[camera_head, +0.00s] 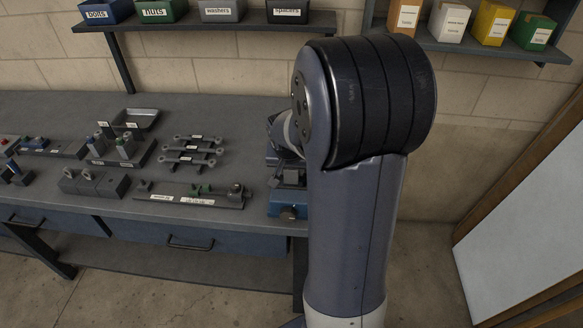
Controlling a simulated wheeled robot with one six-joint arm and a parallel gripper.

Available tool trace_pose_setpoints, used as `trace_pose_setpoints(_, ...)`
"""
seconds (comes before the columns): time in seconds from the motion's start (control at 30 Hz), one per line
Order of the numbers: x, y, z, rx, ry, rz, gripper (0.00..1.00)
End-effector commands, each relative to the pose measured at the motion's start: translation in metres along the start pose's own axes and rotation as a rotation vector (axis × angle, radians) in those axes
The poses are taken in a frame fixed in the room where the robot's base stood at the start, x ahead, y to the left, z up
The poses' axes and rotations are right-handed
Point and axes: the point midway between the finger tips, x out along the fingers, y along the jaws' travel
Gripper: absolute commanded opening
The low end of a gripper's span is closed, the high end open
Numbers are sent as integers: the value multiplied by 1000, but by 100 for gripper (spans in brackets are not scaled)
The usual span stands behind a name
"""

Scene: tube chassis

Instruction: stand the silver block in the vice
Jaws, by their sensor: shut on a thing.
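A blue vice (287,211) stands at the right end of the workbench, with grey metal parts on its top. My own arm covers its right side and part of its top. A light and dark wrist part of my arm shows just above and behind the vice. My gripper's fingers are hidden behind the arm. I cannot make out the silver block; it may be hidden behind my arm or too small to tell from the vice's grey parts.
Left of the vice on the workbench (50,112) are a long fixture (190,195), a rack of grey links (190,150), a grey block fixture (95,183) and a metal tray (135,119). Shelves with labelled bins (157,11) and boxes (448,21) hang above. A pale panel (525,225) stands right.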

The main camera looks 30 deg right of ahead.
Motion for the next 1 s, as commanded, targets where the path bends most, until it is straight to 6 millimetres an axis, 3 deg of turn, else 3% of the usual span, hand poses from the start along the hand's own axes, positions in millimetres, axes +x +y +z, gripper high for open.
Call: trace_pose_setpoints(1.0,25,0,10,0,1,0,5)
